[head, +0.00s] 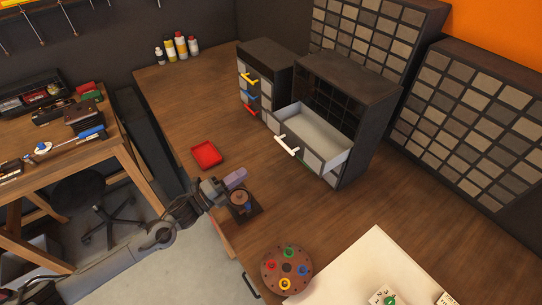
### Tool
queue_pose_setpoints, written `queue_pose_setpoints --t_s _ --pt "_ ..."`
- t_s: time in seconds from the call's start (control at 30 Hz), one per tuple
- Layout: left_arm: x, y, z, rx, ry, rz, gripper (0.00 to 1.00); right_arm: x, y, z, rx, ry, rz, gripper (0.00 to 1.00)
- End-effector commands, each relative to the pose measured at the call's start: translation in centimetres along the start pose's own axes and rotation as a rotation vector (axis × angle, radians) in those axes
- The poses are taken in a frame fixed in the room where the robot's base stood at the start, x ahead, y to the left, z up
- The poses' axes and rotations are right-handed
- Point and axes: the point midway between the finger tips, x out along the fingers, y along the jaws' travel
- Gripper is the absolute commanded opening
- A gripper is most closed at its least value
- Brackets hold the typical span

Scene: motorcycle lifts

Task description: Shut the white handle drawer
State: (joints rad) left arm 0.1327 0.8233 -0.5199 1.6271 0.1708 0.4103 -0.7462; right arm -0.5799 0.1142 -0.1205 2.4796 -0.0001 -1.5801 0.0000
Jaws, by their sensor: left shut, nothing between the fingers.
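The white-handled drawer (318,137) is pulled well out of the dark cabinet (352,78) on the wooden workbench. Its white handle (287,145) sits on the front panel, facing down-left, and the drawer looks empty. My left gripper (236,178) is shut and empty. It hangs over the bench near its front edge, down-left of the white handle and apart from it. My right gripper is not in view.
A red tray (207,154) lies left of the drawer. A small round item on a dark base (242,203) is just below my left gripper. A smaller cabinet (264,71) has yellow, blue and red handles. A round board with coloured rings (287,268) lies in front.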

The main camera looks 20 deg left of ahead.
Motion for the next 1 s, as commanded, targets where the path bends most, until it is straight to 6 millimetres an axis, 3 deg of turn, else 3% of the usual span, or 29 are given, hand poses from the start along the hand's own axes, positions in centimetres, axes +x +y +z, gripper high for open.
queue_pose_setpoints --t_s 0.6,0.8,1.0 --pt "10.3 -0.3 0.0 -0.003 -0.001 -0.003 0.00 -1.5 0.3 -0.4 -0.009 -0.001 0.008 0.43" --pt "12.4 -0.2 -0.1 -0.003 -0.001 -0.001 0.00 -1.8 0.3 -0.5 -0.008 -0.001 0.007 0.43" --pt "13.2 -0.1 0.0 -0.002 0.000 0.000 0.00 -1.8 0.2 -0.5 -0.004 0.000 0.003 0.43"
